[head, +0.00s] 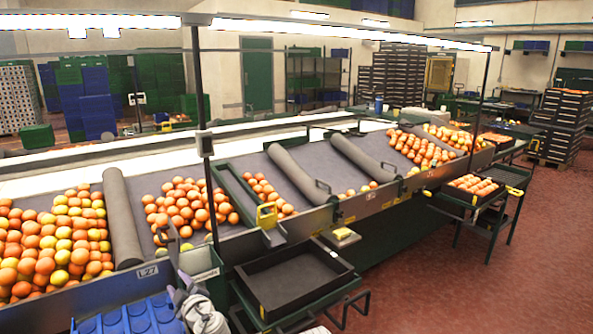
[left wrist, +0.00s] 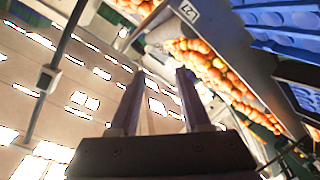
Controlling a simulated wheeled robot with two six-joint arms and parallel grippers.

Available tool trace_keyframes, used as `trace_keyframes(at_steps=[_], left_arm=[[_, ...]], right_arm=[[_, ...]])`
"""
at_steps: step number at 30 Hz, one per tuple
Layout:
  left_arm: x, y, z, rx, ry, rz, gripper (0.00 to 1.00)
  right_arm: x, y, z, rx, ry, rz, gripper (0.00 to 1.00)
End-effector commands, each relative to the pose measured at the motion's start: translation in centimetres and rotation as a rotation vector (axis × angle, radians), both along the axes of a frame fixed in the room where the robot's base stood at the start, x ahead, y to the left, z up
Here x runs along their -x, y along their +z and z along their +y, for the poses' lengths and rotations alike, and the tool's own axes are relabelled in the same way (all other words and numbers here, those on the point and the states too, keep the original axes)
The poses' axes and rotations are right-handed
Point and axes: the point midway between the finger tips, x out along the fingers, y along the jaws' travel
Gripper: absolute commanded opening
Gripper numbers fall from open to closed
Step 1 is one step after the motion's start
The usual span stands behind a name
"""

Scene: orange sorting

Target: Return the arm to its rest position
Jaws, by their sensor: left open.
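My left gripper (head: 178,291) shows at the bottom of the head view, small and partly cut off by the lower edge, with its pale arm part behind it. It is just right of a blue moulded tray and in front of the sorting table's front edge. In the left wrist view the two dark fingers (left wrist: 160,72) stand apart with nothing between them. They point up toward the lit ceiling, with the line of oranges (left wrist: 212,65) beyond to the right. My right gripper is in neither view.
The sloped sorting table (head: 335,215) holds oranges (head: 185,203) in bays split by grey rollers (head: 122,215). A blue tray (head: 140,317) and an empty black crate (head: 293,277) stand along its front. A thin dark post (head: 199,100) rises nearby. Red floor (head: 470,290) is clear at right.

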Motion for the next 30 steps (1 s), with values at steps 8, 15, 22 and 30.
trace_keyframes(at_steps=[8,15,22,30], left_arm=[[2.2,-2.2,-2.7,-0.063,-0.005,0.351,0.47],[7.0,-6.5,-9.1,-0.144,-0.236,0.925,0.47],[13.6,-9.0,-17.4,-0.241,-0.732,1.410,0.47],[19.4,-9.2,-23.7,-0.340,-1.254,1.640,0.47]], right_arm=[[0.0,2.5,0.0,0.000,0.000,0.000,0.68],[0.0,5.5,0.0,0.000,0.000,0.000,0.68],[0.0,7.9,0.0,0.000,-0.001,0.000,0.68],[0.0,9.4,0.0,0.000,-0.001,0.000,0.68]])
